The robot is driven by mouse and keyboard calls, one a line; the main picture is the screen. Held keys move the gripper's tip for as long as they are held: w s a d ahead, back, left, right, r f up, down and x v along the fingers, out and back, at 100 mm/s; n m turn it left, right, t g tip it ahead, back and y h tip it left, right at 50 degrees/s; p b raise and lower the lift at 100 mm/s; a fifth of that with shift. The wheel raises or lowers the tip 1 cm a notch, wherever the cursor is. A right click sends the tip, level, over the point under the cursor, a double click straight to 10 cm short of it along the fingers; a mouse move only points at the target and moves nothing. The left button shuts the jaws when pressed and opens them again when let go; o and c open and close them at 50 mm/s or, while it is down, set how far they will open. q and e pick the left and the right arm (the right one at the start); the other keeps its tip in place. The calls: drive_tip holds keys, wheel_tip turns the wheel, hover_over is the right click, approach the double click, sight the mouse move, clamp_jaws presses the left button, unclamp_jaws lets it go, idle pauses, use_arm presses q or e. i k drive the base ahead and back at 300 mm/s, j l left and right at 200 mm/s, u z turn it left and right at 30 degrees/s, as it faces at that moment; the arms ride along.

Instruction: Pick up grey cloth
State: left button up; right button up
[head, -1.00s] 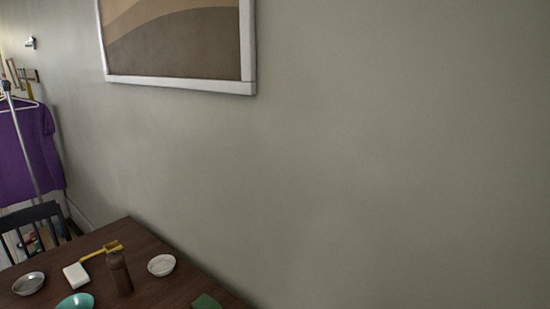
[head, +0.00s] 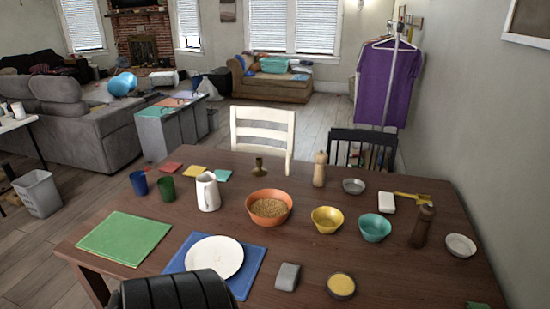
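A small grey thing (head: 287,277) lies near the front edge of the brown table (head: 330,268), just right of the blue mat (head: 253,272) and left of a dark-rimmed bowl with yellow contents (head: 341,286). It looks like a compact block; I cannot tell whether it is folded cloth. No other grey cloth is clearly visible on the table.
The table also holds a white plate (head: 214,258), a green mat (head: 127,239), a white pitcher (head: 208,192), an orange bowl (head: 269,222) and a brown bottle (head: 422,227). A white chair (head: 262,143) and a black chair (head: 363,137) stand behind it. A wall closes the right side.

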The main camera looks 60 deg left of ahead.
sight(288, 277)
drive_tip(key=u, duration=1.8)
